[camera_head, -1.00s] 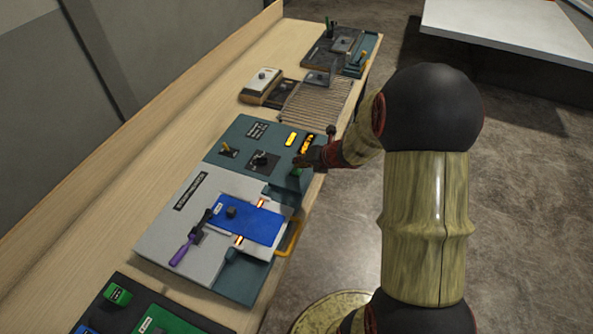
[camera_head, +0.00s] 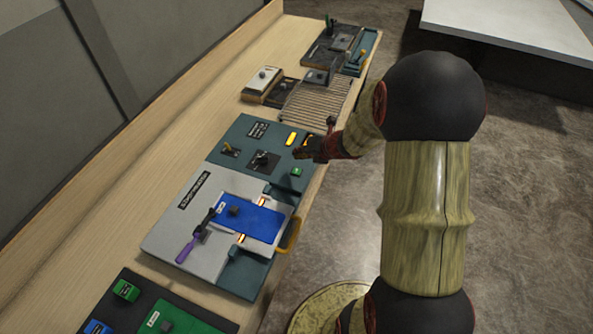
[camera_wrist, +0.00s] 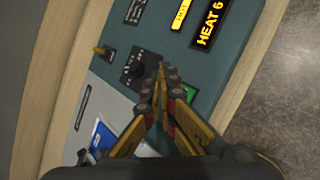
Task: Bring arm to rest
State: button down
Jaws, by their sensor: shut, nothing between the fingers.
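My gripper (camera_head: 300,153) is shut and empty above the right side of the teal console panel (camera_head: 232,138). The knob (camera_head: 262,160) also shows in the head view. A lit yellow display (camera_wrist: 203,24) reads "HEAT 6"; in the head view my gripper partly hides it. A green button (camera_head: 297,171) lies just below the gripper and is partly hidden by the fingers in the wrist view. My arm reaches in from the right.
A grey panel with a blue plate (camera_head: 249,222), a purple-handled lever (camera_head: 188,250) and a yellow handle (camera_head: 291,235) adjoins the teal panel. A slatted rack (camera_head: 315,103) and further devices stand farther along the wooden bench (camera_head: 150,165). Open floor (camera_head: 340,230) lies to the right.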

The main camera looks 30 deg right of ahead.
dwell(0.4)
jog(key=shift+a+n, duration=0.1)
jog(key=shift+n, duration=0.5)
jog(key=s+a+n, duration=0.1)
jog(key=n, duration=0.2)
jog(key=s+a+n+g+y, duration=0.1)
jog(key=s+a+n, duration=0.1)
jog(key=n, duration=0.1)
jog(key=s+a+n+g+y, duration=0.1)
jog(key=s+a+n, duration=0.1)
jog(key=n, duration=0.2)
jog(key=shift+a+f, duration=0.1)
jog(key=shift+f, duration=0.3)
jog(key=s+a+r+n+h+b, duration=0.1)
jog(key=s+a+r+n+b, duration=0.1)
jog(key=s+a+r+n, duration=0.2)
jog(key=s+a+r+n+g+h+b, duration=0.1)
jog(key=s+a+r+n+b, duration=0.1)
jog(key=s+a+r+n, duration=0.2)
jog(key=s+a+r+n+h+b, duration=0.2)
jog(key=s+a+r+n, duration=0.2)
jog(key=s+r+n, duration=0.4)
jog(key=s+n, duration=0.6)
jog(key=n, duration=0.9)
jog(key=shift+s+r, duration=0.3)
jog(key=shift+r, duration=0.1)
